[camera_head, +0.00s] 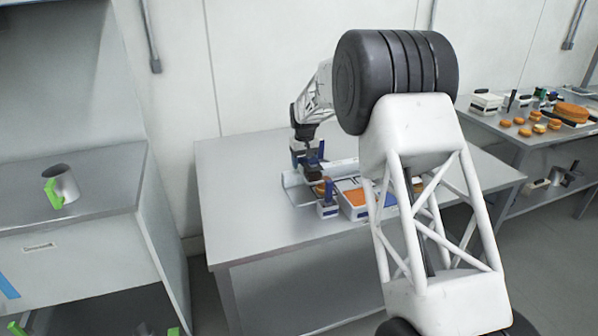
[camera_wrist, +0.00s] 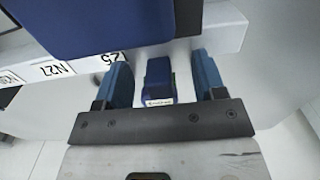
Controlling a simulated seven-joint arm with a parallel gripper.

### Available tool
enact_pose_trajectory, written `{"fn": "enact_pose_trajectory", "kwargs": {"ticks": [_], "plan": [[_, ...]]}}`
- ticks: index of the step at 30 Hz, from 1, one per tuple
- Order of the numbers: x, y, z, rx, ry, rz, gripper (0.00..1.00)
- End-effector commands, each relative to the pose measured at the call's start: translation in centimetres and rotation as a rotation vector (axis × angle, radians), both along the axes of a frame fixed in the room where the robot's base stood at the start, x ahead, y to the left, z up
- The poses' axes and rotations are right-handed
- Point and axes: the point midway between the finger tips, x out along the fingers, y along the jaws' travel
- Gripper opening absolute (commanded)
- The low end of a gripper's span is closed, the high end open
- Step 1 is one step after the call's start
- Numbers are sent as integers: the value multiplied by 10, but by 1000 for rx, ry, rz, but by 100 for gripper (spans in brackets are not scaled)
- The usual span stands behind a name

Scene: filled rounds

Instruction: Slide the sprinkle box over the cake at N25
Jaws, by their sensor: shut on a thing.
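My gripper (camera_head: 313,165) is over the left end of the white rail on the middle table. In the wrist view, the gripper (camera_wrist: 163,72) has its two blue fingers on either side of a dark blue piece with a white label, which I take to be the sprinkle box (camera_wrist: 159,80). The jaws are shut on it, though its contact with the fingers is hard to see. A label reading 25, with its start cut off, shows on the rail beside the left finger. A small orange-brown cake (camera_head: 320,188) shows just below the gripper, partly hidden. I cannot tell whether the box touches it.
A small blue and white box (camera_head: 328,207) stands at the rail's front. A white tray with orange contents (camera_head: 356,197) is to its right, partly behind my arm. The table's left side (camera_head: 240,205) is clear. A right-hand table holds several orange cakes (camera_head: 525,132).

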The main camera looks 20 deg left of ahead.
Motion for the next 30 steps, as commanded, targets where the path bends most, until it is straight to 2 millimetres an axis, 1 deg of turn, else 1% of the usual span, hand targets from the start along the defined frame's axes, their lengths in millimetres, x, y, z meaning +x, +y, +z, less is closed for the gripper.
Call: {"fn": "enact_pose_trajectory", "kwargs": {"ticks": [21,30], "plan": [[25,-25,0,0,0,0,51],[31,-31,0,0,0,0,50]]}}
